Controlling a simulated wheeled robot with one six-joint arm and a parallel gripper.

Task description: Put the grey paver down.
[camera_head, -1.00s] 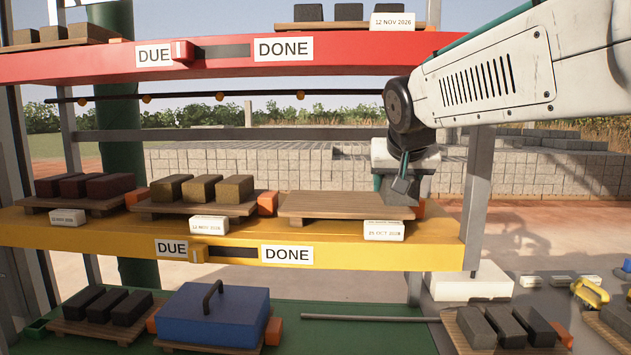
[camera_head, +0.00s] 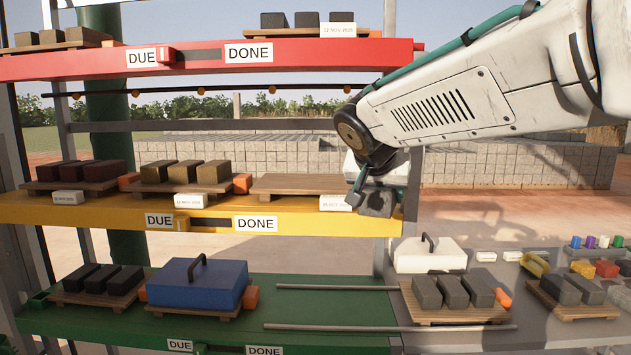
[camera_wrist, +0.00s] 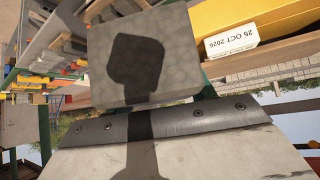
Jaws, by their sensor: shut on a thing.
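My gripper (camera_head: 372,187) is in front of the right end of the yellow shelf, partly overlapping a white tag there. It is shut on the grey paver (camera_head: 378,202), which shows large in the wrist view (camera_wrist: 165,70) with a dark shadow on its face. The paver is in the air, and the wrist view shows the yellow shelf edge (camera_wrist: 245,22) beside it. The bare wooden board (camera_head: 290,184) on the yellow shelf lies left of my gripper. The fingertips are mostly hidden.
A board (camera_head: 440,314) with three grey pavers (camera_head: 452,290) is at lower right, beside a white lidded box (camera_head: 430,256). Another board (camera_head: 575,311) at right holds two grey pavers. A blue lidded box (camera_head: 197,284) and dark blocks (camera_head: 100,279) stand on the green shelf (camera_head: 330,328).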

